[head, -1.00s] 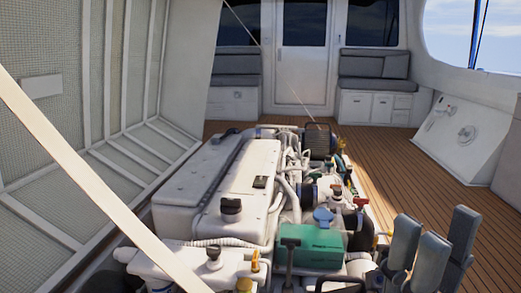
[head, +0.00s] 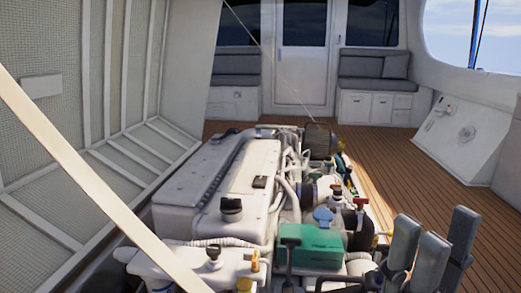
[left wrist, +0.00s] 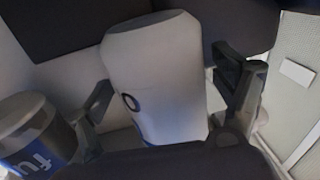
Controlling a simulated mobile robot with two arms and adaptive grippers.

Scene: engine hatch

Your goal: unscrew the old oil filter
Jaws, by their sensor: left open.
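A pale, white-grey cylinder (left wrist: 172,75), which looks like the oil filter, stands slightly tilted in the middle of the left wrist view. It has a dark round mark on its side and a blue patch low down. My left gripper (left wrist: 165,68) is open, with one dark finger on each side of the cylinder. The right finger is close to its side; contact cannot be made out. The cylinder's lower end is hidden by the gripper body.
Wooden deck (head: 410,165) lies clear beyond.

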